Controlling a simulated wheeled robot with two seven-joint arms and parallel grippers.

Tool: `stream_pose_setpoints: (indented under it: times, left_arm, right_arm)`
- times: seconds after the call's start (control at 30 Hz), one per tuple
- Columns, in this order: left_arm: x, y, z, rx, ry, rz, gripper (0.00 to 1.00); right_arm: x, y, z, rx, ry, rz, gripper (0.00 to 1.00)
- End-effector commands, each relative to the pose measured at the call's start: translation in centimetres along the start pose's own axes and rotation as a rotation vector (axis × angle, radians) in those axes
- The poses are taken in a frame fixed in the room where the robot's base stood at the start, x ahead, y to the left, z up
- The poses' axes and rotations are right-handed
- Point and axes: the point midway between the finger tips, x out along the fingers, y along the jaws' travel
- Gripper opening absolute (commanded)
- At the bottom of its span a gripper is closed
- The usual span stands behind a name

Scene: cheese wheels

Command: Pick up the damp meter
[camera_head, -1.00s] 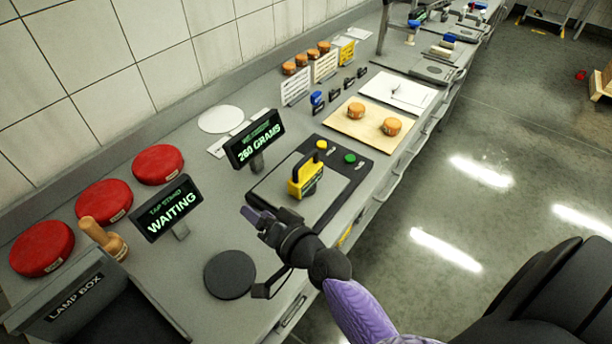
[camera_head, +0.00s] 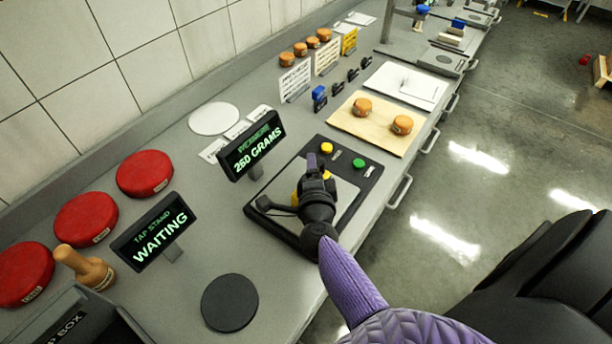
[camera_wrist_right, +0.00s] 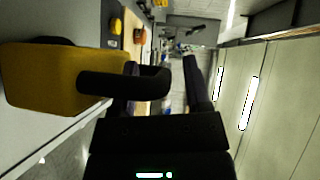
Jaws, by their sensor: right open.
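The damp meter, a yellow block-like device (camera_head: 296,199), stands on the plate of the black-framed scale (camera_head: 262,214). My right gripper (camera_head: 314,168) is over it in the head view and hides most of it. In the right wrist view the yellow body (camera_wrist_right: 50,78) fills the left side, and a dark bar sticks out from it in front of the left finger. My right gripper (camera_wrist_right: 160,85) is open there. I cannot tell whether the bar lies between the fingers or touches one. My left gripper is not in view.
The scale display (camera_head: 252,146) reads 260 GRAMS, and a tap stand sign (camera_head: 152,231) reads WAITING. Red wheels (camera_head: 86,218), a wooden stamp (camera_head: 84,266) and a black disc (camera_head: 229,303) lie to the left. A board (camera_head: 372,132) with two orange wheels is beyond the scale.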

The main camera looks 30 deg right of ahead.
Motion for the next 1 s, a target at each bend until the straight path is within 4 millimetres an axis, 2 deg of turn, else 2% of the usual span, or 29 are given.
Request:
stream_pose_setpoints:
  times: [0.13,0.4,0.43,1.0]
  left_arm:
    - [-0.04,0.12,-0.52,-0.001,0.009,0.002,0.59]
    - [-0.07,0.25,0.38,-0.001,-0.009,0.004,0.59]
    - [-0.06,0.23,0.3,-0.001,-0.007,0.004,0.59]
    - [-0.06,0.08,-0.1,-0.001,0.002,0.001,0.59]
  right_arm:
    - [-0.02,-0.06,0.01,0.0,-0.001,0.0,0.61]
    - [-0.02,-0.07,0.02,0.0,-0.001,0.0,0.04]
    - [-0.02,-0.06,0.02,0.0,-0.001,0.0,0.0]
    - [-0.03,-0.02,0.02,-0.001,-0.001,0.001,0.0]
